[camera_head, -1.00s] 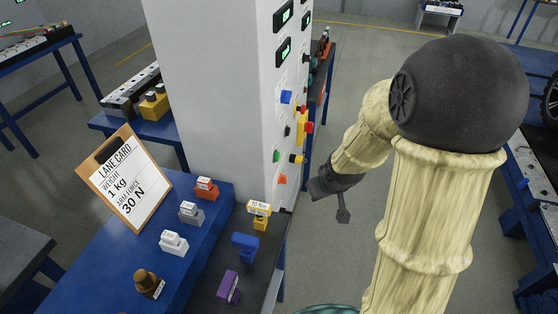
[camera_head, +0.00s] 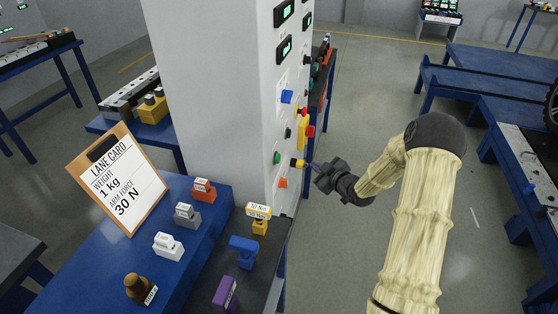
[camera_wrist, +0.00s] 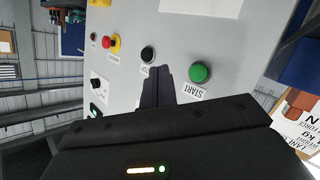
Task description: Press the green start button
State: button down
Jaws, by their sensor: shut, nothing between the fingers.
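The green start button (camera_head: 276,157) sits low on the side panel of the tall light-grey cabinet. In the wrist view it is a round green cap (camera_wrist: 200,73) beside a printed START label (camera_wrist: 194,91). My gripper (camera_head: 309,163) is to the right of the panel, its thin fingers pointing left towards it. In the wrist view my shut, empty fingers (camera_wrist: 158,76) point at the panel, to the left of the green button and just below a black button (camera_wrist: 148,54). No contact with the green button shows.
A red emergency knob on a yellow base (camera_wrist: 113,41) is on the same panel. A blue knob (camera_head: 287,97) sits higher. A lane card (camera_head: 117,180) and several small labelled blocks stand on the blue bench (camera_head: 78,252). Open floor lies right of the cabinet.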

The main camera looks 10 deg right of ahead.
aim_at(277, 158)
jog(key=shift+a, duration=0.1)
jog(key=w+a+b, duration=0.1)
jog(key=w+a, duration=0.2)
jog(key=a, duration=0.5)
jog(key=shift+w, duration=0.2)
jog(key=shift+a+b, duration=0.15)
jog(key=shift+b, duration=0.2)
dwell(1.7)
jog(key=shift+w+a, duration=0.15)
jog(key=shift+a, duration=0.1)
